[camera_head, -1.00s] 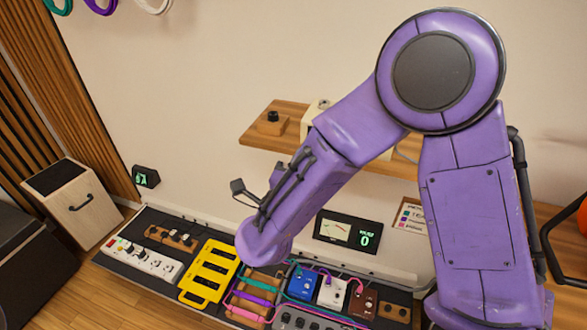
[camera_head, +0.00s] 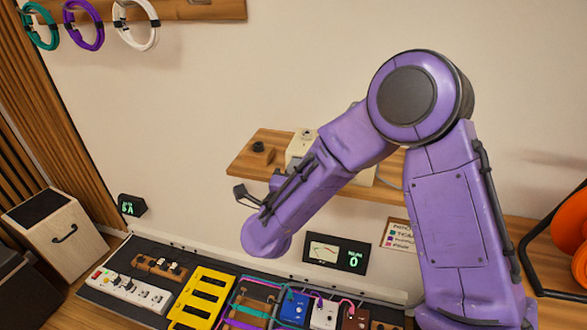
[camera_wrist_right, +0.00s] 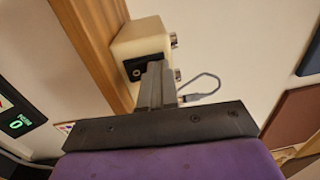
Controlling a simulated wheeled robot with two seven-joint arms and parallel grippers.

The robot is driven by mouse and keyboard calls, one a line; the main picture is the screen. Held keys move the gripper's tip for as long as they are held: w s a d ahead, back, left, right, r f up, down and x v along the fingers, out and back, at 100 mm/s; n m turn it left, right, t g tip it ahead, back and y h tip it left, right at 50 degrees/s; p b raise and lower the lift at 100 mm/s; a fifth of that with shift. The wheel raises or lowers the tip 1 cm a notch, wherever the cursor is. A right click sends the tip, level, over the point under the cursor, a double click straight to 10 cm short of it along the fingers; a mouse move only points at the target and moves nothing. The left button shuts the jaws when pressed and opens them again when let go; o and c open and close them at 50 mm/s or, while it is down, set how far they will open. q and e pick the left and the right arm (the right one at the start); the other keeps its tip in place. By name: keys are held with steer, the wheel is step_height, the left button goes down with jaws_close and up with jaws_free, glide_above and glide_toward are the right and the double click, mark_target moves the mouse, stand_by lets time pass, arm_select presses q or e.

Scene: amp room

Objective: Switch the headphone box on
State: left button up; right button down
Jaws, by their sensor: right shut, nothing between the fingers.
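The headphone box is most likely the cream box (camera_head: 301,143) on the wooden wall shelf; my right arm covers much of it in the head view. In the right wrist view, the cream box (camera_wrist_right: 142,38) shows a black panel with round fittings, metal knobs or sockets on one side, and a grey cable. My right gripper (camera_wrist_right: 155,68) is shut and empty, its fingertips in front of the black panel. I cannot tell whether they touch it. The switch's state cannot be made out. My left gripper is not in view.
The shelf (camera_head: 240,166) also carries a small wooden block with a black knob (camera_head: 258,147). Below is a pedalboard with a yellow unit (camera_head: 205,291), a white power strip (camera_head: 128,290) and coloured cables. A meter display (camera_head: 336,252) stands behind it. The wall above the shelf is clear.

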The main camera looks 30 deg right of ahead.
steer(key=r+b+v, duration=0.1)
steer(key=r+v, duration=0.1)
steer(key=v, duration=1.1)
steer(key=shift+s+a+r+b, duration=0.25)
steer(key=shift+s+a+b, duration=0.05)
steer(key=shift+s+b, duration=0.1)
